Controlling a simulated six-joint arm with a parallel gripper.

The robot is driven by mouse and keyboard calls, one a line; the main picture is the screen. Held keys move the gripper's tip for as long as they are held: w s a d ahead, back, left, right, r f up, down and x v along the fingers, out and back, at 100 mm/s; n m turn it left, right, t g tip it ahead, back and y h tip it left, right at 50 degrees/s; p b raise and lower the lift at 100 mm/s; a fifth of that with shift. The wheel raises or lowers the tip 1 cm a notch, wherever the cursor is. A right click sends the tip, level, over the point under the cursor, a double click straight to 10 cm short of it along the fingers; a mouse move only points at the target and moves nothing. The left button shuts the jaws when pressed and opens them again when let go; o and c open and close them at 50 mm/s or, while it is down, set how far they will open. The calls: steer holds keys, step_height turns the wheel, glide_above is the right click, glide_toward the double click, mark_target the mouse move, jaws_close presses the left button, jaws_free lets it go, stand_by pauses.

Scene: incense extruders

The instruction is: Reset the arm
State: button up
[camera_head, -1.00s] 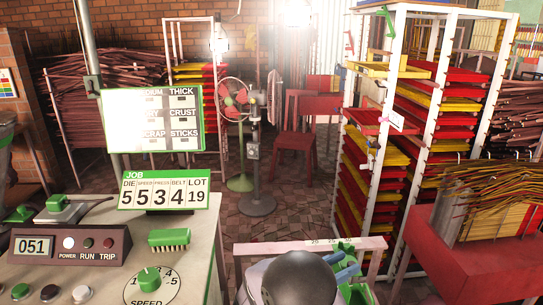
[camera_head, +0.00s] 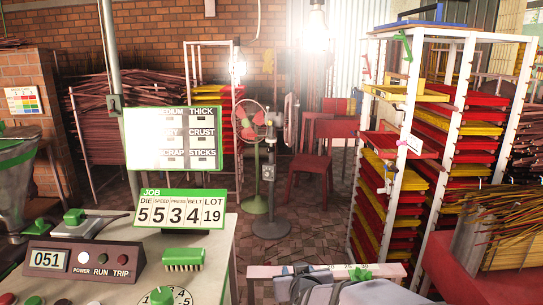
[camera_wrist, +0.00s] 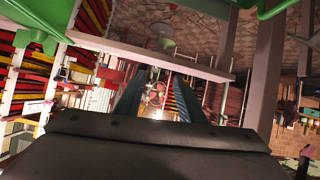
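In the wrist view my gripper (camera_wrist: 160,74) points out over the floor. Its two dark bluish fingers stand apart, with a gap between them through which the room shows. I see nothing held between them. In the head view only grey parts of my arm show at the bottom edge, right of the control bench, behind or against a pale rail (camera_head: 300,270) with numbers; the fingers cannot be made out clearly there.
A control bench (camera_head: 213,262) with a "5 5 34 19" job board (camera_head: 180,208) and a green brush (camera_head: 183,258) stands at left. A tray rack (camera_head: 400,185) and a red stand with sticks (camera_head: 450,265) are at right. A fan (camera_head: 252,120) and red chairs stand behind.

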steer(key=s+d+f+g, duration=0.3)
steer(key=s+g, duration=0.1)
steer(key=s, duration=0.6)
steer(key=s+d+f+m+g+p, duration=0.1)
steer(key=s+d+f+g, duration=0.2)
steer(key=s, duration=0.6)
steer(key=s+d+f+g, duration=0.2)
steer(key=s+f+g, duration=0.2)
steer(key=s, duration=0.6)
step_height(320, 180, up, 13)
steer(key=s+g+p, duration=0.1)
steer(key=s+p, duration=0.1)
steer(key=p, duration=1.2)
steer(key=shift+d+m, duration=0.15)
steer(key=shift+m, duration=0.15)
step_height(320, 180, down, 9)
steer(key=b, duration=0.9)
steer(key=shift+f, duration=0.2)
